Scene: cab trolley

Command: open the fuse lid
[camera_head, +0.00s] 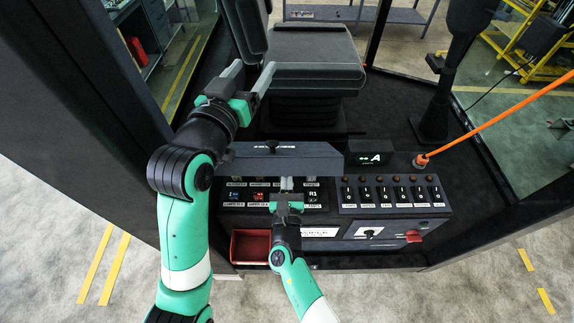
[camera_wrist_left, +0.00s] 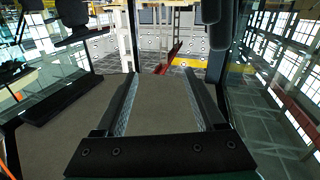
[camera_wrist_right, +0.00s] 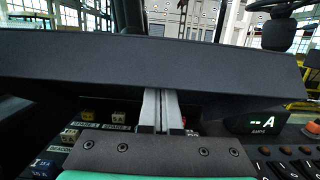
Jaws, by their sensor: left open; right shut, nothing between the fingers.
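The fuse lid (camera_head: 310,160) is a dark grey panel with a small dark knob (camera_head: 272,145) near its middle. It stands tilted up over the fuse rows (camera_head: 258,196), leaving labelled fuses showing. In the right wrist view the lid (camera_wrist_right: 90,60) spans the picture as a wide dark bar. My right gripper (camera_head: 286,183) is shut and empty, with its fingers at the lid's lower edge; whether they touch it is unclear. The closed fingers also show in the right wrist view (camera_wrist_right: 160,95). My left gripper (camera_head: 251,72) is open and empty, above and left of the lid, near the seat.
Several black switches (camera_head: 390,194) and a display (camera_head: 371,157) lie right of the fuses. A red bin (camera_head: 250,247) and a red-handled rotary switch (camera_head: 412,236) are on the console front. The seat (camera_head: 315,60) stands behind. An orange cable (camera_head: 490,122) rises at the right.

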